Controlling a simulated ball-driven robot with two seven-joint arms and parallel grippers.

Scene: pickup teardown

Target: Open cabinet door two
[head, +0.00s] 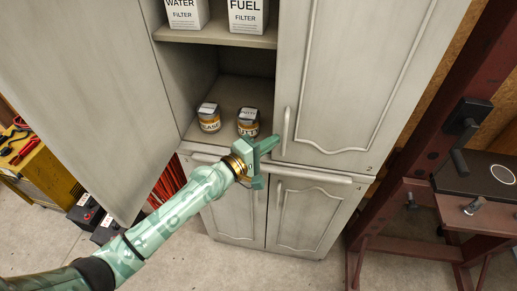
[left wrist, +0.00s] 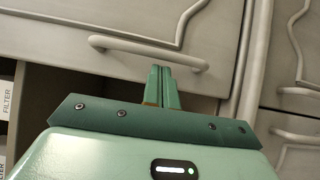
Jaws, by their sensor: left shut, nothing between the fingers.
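Cabinet door two (head: 335,75), a grey-white panel with a small 2 at its lower right corner, is closed. Its vertical bar handle (head: 286,130) is near the door's lower left edge. In the left wrist view the handle (left wrist: 120,45) runs across, above the fingers. My left gripper (head: 270,156) is in front of the cabinet, just left of and below the handle. In the left wrist view its fingers (left wrist: 162,75) are together and empty, with the tips close to the bar. I cannot tell whether they touch it. My right gripper is not in view.
The left cabinet door (head: 85,90) stands open. The open compartment holds two jars, one a grease jar (head: 209,118), and filter boxes (head: 246,15) above. Lower doors (head: 305,215) are closed. A dark red steel frame (head: 425,130) stands at right. Grey floor (head: 190,262) is clear in front.

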